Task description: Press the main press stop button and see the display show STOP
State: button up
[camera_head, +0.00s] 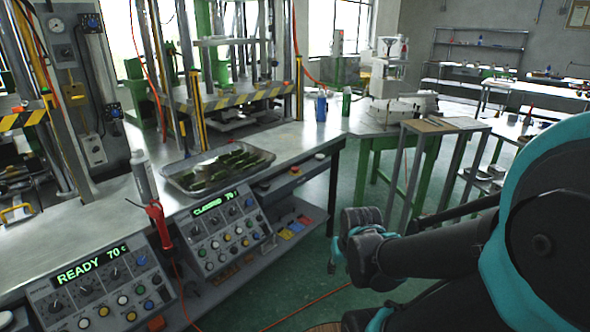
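Two grey control panels are set along the front of the metal bench. The left panel (78,315) has a green display (92,264) reading "READY 70 c". The right panel (200,238) has a green display (218,203) that appears to read "CLOSING 70". Both carry knobs and several coloured round buttons. Button labels are too small to read, so I cannot tell which is the stop button. My dark and teal arm reaches in from the right. Its end, my gripper (338,256), is right of the panels and apart from them; its fingers are not clear.
A metal tray (185,182) with dark green pieces lies on the bench. A grey-white tube (144,176) and a red-handled tool (157,222) stand near the panels; a cable trails to the floor. A green-legged table (375,150) stands behind my arm. Floor between is open.

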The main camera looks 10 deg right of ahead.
grip_shut()
dwell(1.2)
